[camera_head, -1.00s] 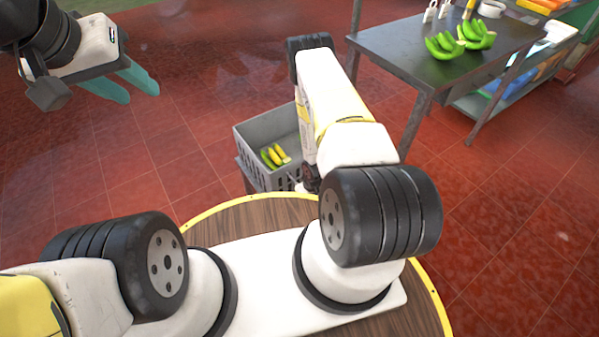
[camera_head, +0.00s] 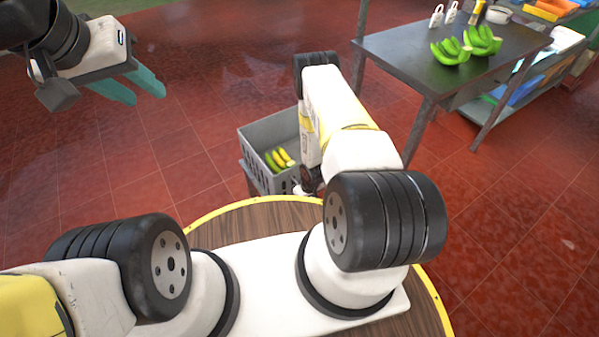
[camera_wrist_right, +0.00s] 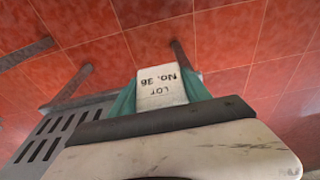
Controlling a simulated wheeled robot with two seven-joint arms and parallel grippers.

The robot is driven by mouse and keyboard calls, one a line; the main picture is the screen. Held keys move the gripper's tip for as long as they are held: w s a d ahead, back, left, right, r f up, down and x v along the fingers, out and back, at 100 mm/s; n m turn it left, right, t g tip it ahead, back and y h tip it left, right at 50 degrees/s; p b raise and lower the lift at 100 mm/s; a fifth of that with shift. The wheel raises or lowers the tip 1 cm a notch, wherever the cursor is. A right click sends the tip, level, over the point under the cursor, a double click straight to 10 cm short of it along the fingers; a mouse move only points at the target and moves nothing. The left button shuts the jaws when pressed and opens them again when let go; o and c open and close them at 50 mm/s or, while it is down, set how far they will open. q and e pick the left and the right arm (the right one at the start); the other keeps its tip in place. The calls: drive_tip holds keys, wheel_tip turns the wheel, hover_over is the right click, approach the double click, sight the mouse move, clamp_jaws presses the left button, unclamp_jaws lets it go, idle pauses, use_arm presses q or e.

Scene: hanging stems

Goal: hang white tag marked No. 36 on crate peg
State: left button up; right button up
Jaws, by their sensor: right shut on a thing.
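A white tag (camera_wrist_right: 162,88) reading "LOT No. 36" shows upside down in the right wrist view. My right gripper (camera_wrist_right: 160,98) is shut on it, with teal fingers on both sides. The grey crate (camera_head: 262,132) stands beyond my round wooden base top and holds yellow and green bananas. Its slotted wall (camera_wrist_right: 50,135) is at the lower left of the right wrist view. I cannot make out the peg. My left gripper (camera_head: 133,88) is open and empty at the upper left, far from the crate.
Red tiled floor left of the crate is clear.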

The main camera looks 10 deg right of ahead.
drive_tip(key=shift+w+a+f, duration=0.2)
drive_tip(key=shift+w+a, duration=0.1)
drive_tip(key=shift+w, duration=0.6)
drive_tip(key=shift+w+a+f, duration=0.25)
drive_tip(key=shift+w+a, duration=0.1)
drive_tip(key=shift+w, duration=0.5)
drive_tip(key=shift+w+a+f, duration=0.2)
drive_tip(key=shift+w+a, duration=0.1)
drive_tip(key=shift+w, duration=0.6)
drive_tip(key=o, duration=1.5)
